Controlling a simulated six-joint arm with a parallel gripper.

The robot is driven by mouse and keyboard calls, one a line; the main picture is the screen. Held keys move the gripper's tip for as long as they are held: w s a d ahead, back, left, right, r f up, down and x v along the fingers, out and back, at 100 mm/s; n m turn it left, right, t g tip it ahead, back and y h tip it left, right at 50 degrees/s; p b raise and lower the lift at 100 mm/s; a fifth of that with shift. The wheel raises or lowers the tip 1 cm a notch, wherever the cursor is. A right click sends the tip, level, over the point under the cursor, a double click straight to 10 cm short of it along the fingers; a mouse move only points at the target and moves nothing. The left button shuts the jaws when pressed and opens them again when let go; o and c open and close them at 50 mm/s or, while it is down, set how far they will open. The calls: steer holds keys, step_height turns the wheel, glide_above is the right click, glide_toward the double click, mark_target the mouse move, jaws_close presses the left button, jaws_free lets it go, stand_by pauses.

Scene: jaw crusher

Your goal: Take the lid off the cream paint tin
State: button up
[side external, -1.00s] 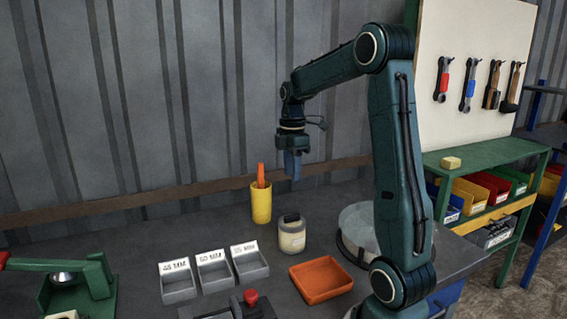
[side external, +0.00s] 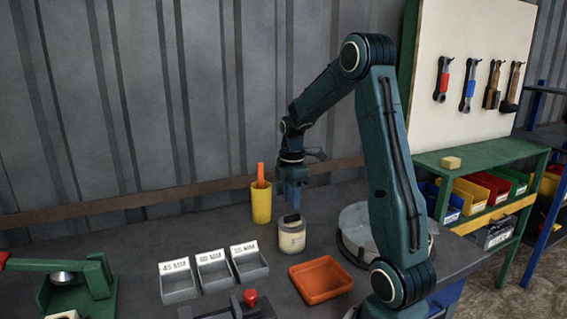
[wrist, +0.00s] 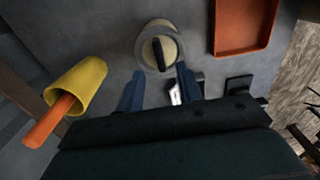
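The cream paint tin (side external: 292,239) stands upright on the bench, with its lid (side external: 291,219) on top. My gripper (side external: 293,205) is just above the lid and points down. In the wrist view my gripper (wrist: 158,78) has its two blue fingers apart, with the tin beyond their tips.
A yellow cup (side external: 261,204) with an orange-handled tool stands close left of the tin. An orange tray (side external: 321,281) lies to the front right. Three labelled grey bins (side external: 214,272) sit to the front left, and a green press (side external: 88,284) further left.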

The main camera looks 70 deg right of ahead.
mark_target(292, 215)
steer(key=shift+d+f, duration=0.1)
steer(key=shift+f, duration=2.5)
jaws_close()
